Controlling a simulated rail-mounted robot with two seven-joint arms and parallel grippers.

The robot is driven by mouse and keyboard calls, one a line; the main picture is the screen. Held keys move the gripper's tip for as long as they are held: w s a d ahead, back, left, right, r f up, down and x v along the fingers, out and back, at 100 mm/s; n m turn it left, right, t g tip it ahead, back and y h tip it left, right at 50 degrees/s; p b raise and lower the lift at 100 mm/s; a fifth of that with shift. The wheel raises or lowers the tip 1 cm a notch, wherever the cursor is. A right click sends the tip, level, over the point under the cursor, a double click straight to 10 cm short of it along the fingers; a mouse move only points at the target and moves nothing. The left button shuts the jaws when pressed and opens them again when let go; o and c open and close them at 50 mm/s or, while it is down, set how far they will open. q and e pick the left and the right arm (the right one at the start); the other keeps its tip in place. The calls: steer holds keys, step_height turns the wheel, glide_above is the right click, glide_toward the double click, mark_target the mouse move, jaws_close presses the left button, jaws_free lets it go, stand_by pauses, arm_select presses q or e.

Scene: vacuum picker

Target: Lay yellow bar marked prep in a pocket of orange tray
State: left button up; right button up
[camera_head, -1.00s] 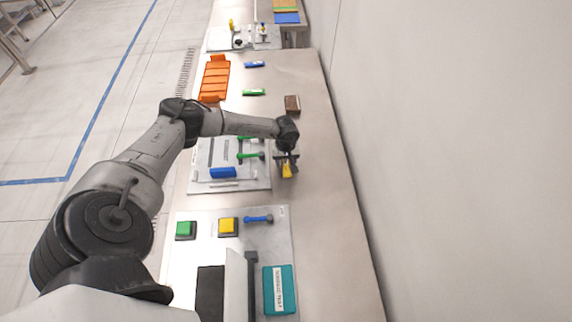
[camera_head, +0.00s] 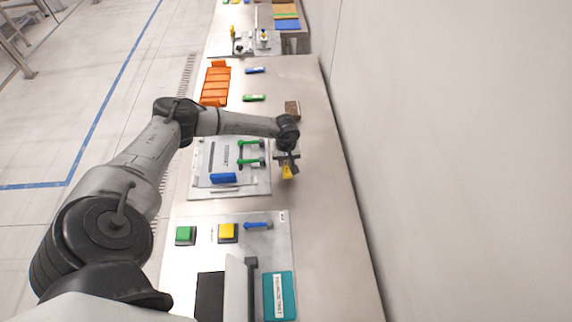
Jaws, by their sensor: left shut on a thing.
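My left gripper (camera_head: 288,166) is shut on a yellow bar (camera_head: 288,173), at the right of the grey panel with green handles. The gripper hides part of the bar, and any marking on it is too small to read. I cannot tell whether the bar touches the bench. The orange tray (camera_head: 204,101) with several pockets lies farther back, at the bench's left edge. Its pockets look empty. My right gripper is not in view.
A blue bar (camera_head: 255,70), a green bar (camera_head: 254,98) and a brown block (camera_head: 292,108) lie right of the tray. The panel with green handles (camera_head: 200,184) and a button panel (camera_head: 285,229) stand nearer. A wall runs along the right.

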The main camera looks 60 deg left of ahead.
arm_select(q)
steer(key=w+d+r, duration=0.4)
steer(key=d+r, duration=0.4)
steer(key=d, duration=0.3)
steer(key=s+d+r+m, duration=0.3)
steer(key=s+d+m, duration=0.3)
steer(key=s+m, duration=0.15)
steer(key=w+d+r+m, duration=0.3)
steer(key=d+r, duration=0.5)
steer(key=r, duration=0.1)
steer(key=w+d+r+m, duration=0.3)
steer(key=w+d+r, duration=0.1)
steer(key=d+r, duration=0.5)
steer(key=s+r+p, duration=0.4)
steer(key=r+p, duration=0.8)
steer(key=p, duration=0.1)
steer(key=s+a+r+p, duration=0.1)
steer(key=s+r+p, duration=0.4)
steer(key=r+p, duration=0.7)
steer(key=shift+a+r+p, duration=0.2)
steer(key=shift+a+p, duration=0.05)
steer(key=shift+p, duration=0.4)
steer(key=shift+n, duration=0.25)
steer(key=shift+a, duration=0.15)
